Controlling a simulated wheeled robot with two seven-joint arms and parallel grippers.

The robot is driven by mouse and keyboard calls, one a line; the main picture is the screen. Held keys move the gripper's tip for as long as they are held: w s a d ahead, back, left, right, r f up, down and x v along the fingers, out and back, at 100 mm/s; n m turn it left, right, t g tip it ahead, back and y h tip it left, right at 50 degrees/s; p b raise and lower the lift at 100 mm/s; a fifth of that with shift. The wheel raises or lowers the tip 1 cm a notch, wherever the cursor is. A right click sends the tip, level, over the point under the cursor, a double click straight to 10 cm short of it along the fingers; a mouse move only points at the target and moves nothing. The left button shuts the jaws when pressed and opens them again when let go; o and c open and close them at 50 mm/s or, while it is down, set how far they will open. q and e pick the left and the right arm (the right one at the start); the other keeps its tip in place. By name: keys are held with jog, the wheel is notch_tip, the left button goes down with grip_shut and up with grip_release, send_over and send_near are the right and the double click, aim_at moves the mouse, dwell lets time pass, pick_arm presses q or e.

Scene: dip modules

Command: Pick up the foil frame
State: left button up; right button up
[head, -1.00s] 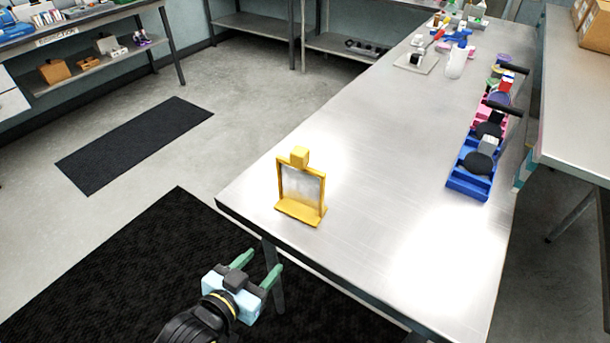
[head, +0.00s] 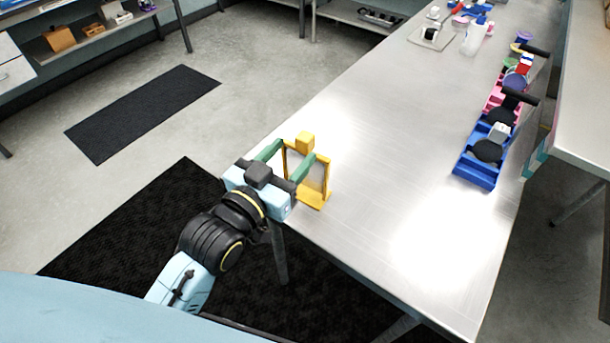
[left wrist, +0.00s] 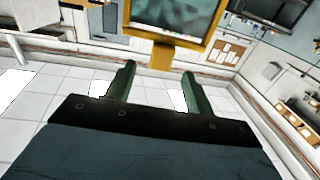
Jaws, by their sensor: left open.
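The foil frame (head: 325,184) is a yellow upright frame with a silvery pane, a flat foot and a block-shaped top knob (head: 305,142). It stands on the steel table near its left corner. My left gripper (head: 291,157) is open, with its green fingers reaching toward the frame's upper part and covering some of it in the head view. In the left wrist view the frame (left wrist: 172,39) is beyond the fingertips (left wrist: 158,70), and its yellow stem points down between them with a gap on either side. My right gripper is not in view.
The steel table (head: 400,160) is clear around the frame. A blue tray (head: 478,170) with dark round pieces stands along the right edge, with more coloured parts behind it. A white bottle (head: 474,39) stands farther back.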

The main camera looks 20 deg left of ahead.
aim_at(301, 144)
pick_arm(q)
jog(key=shift+x, duration=2.75)
jog(key=shift+f, duration=0.15)
grip_shut()
